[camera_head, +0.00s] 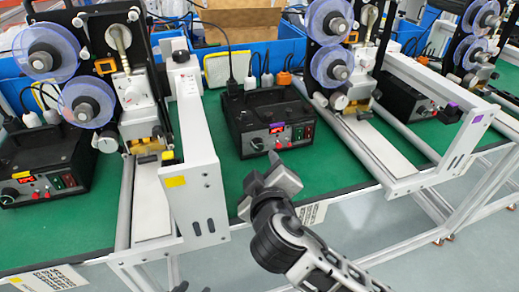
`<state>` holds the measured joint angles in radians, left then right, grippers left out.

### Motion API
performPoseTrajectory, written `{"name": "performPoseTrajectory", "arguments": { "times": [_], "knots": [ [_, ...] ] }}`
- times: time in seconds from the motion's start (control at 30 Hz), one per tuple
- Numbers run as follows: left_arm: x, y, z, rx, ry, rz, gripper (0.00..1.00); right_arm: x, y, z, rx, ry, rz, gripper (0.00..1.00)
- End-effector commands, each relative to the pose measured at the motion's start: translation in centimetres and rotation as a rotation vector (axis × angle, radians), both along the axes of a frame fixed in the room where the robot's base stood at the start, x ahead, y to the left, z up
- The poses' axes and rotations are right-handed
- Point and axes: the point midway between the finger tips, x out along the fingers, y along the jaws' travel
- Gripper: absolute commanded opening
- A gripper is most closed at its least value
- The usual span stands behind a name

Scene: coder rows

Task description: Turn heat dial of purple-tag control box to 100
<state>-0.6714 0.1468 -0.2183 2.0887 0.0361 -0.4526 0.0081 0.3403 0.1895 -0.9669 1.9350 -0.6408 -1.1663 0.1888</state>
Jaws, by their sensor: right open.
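A black control box (268,122) stands on the green bench top in the middle. Its front has a dark dial (257,144), a small red display and red and green switches. My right gripper (272,180) is open and empty, just in front of and below this box, apart from the dial. Small dark tips at the bottom edge seem to be my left gripper (179,287), mostly cut off.
Another control box (45,168) with a yellow tag stands at the left, and a third box (402,100) at the right. Metal frames with blue reels flank the middle box; a white panel (200,160) rises close on its left.

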Motion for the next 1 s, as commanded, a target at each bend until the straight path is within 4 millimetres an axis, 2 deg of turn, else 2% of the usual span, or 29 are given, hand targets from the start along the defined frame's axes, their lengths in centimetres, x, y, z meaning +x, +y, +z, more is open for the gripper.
{"name": "performPoseTrajectory", "arguments": {
  "times": [0.03, 0.2, 0.4, 0.6, 0.87, 0.97, 1.0],
  "knots": [
    [0.0, 0.0, 0.0, 0.001, 0.001, -0.001, 0.36, 1.2, 0.1, -0.2, -0.002, -0.003, -0.002, 0.48],
    [0.0, 0.0, -0.1, 0.003, 0.001, 0.0, 0.36, 4.6, 0.5, -1.2, 0.0, -0.001, -0.001, 0.48],
    [0.0, 0.0, -0.1, 0.002, 0.0, 0.0, 0.36, 7.6, 0.8, -2.1, 0.0, 0.001, -0.001, 0.48],
    [0.1, 0.0, 0.0, 0.001, -0.001, -0.001, 0.36, 8.8, 0.9, -2.5, 0.003, 0.002, 0.001, 0.48],
    [0.2, 0.0, 0.3, -0.001, -0.009, 0.0, 0.36, 8.8, 0.9, -2.6, 0.003, 0.002, 0.001, 0.48],
    [0.2, 0.0, 0.3, -0.001, -0.009, 0.0, 0.36, 8.8, 0.9, -2.6, 0.003, 0.002, 0.0, 0.23],
    [0.2, 0.0, 0.3, -0.001, -0.009, 0.0, 0.36, 8.8, 0.9, -2.6, 0.003, 0.002, 0.0, 0.12]
  ]
}}
